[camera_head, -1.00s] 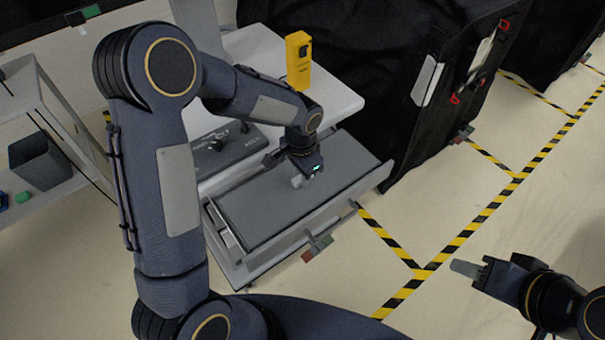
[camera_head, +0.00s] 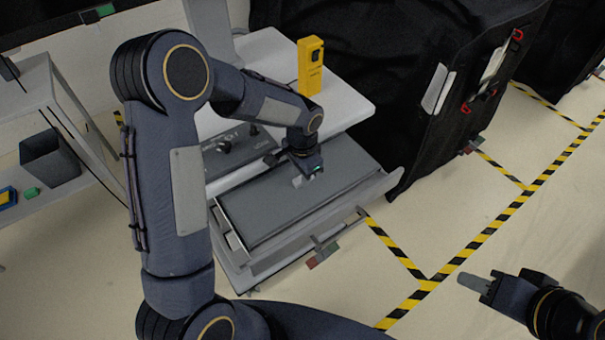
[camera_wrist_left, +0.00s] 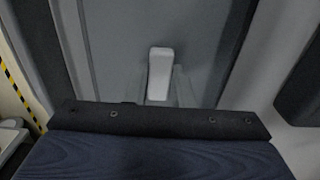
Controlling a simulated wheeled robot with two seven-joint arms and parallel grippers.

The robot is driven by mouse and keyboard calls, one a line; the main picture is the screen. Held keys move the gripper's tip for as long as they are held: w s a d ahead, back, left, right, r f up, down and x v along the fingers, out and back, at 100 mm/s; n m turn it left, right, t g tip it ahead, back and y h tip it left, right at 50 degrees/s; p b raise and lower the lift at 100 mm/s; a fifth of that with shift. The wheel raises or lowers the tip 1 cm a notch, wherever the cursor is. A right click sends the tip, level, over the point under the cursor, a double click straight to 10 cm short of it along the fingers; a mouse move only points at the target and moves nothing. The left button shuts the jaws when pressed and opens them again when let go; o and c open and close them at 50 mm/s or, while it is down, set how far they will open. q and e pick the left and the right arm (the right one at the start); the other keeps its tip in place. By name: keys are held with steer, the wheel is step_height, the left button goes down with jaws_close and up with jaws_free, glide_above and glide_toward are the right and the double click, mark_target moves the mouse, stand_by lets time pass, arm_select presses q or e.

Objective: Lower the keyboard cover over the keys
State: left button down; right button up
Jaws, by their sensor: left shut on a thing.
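The grey keyboard cover (camera_head: 275,211) lies flat over the tray at the front of the white cart, and the keys are hidden beneath it. A small pale handle (camera_wrist_left: 160,73) stands up from the cover in the left wrist view. My left gripper (camera_head: 301,181) is over the cover, shut on this handle; its fingers (camera_wrist_left: 165,86) show only partly in the wrist view. My right gripper (camera_head: 474,282) is at the lower right over the floor, away from the cart. Its jaw gap cannot be made out.
A yellow device (camera_head: 310,66) stands on the white cart top (camera_head: 345,98), with a dark control panel (camera_head: 235,148) left of it. A black-draped cart (camera_head: 400,100) stands close on the right. A shelf with a dark bin (camera_head: 50,158) is at left. Striped tape marks open floor.

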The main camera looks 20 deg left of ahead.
arm_select(q)
steer(key=shift+f, duration=0.1)
stand_by(0.3)
steer(key=c, duration=1.2)
jaws_free()
steer(key=shift+o, duration=0.2)
step_height(320, 180, up, 7)
steer(key=shift+r+b, duration=0.1)
steer(key=shift+b, duration=0.25)
steer(key=shift+r, duration=0.3)
